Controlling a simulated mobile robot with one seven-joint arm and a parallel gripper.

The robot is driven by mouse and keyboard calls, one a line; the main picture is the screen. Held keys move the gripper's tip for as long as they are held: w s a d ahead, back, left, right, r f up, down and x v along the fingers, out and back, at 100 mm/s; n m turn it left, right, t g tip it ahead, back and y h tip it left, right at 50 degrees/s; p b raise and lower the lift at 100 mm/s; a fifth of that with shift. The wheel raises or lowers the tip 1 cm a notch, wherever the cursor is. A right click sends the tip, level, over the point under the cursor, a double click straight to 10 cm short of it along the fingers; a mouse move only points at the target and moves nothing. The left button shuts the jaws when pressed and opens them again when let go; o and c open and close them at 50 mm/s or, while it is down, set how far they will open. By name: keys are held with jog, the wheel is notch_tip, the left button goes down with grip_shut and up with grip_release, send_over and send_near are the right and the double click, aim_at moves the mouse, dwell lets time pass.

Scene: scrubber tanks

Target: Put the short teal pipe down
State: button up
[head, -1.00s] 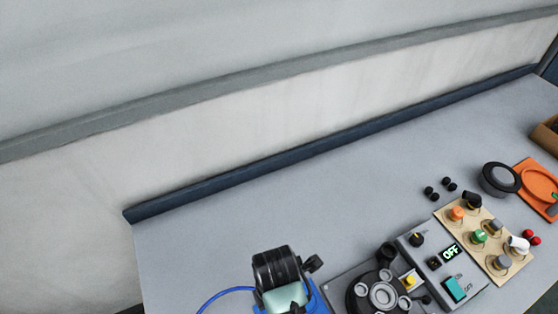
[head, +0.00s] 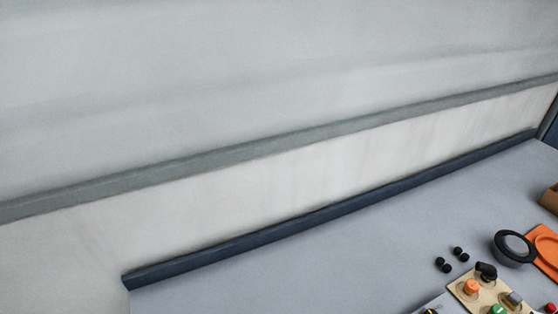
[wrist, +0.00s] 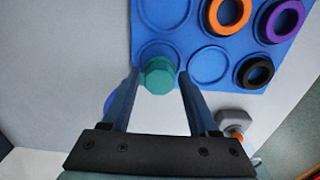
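The short teal pipe (wrist: 159,78) shows nearly end-on in the wrist view, between the two fingertips of my gripper (wrist: 160,84). The fingers stand close on both sides of it and appear shut on it. Behind it lies a blue board (wrist: 198,28) with round recesses; the pipe overlaps the near edge of the lower left recess. I cannot tell whether its far end touches the board. Neither the pipe nor my gripper shows in the head view.
Orange (wrist: 229,14), purple (wrist: 285,20) and black (wrist: 255,72) rings sit on the blue board. A grey fitting (wrist: 235,122) stands right of my gripper. In the head view, a knob panel (head: 490,295), a dark-rimmed cup (head: 514,248) and black balls (head: 444,265) are at right.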

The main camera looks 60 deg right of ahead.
jog(key=shift+o, duration=0.5)
notch_tip(320, 180, up, 12)
jog(key=shift+r, duration=0.2)
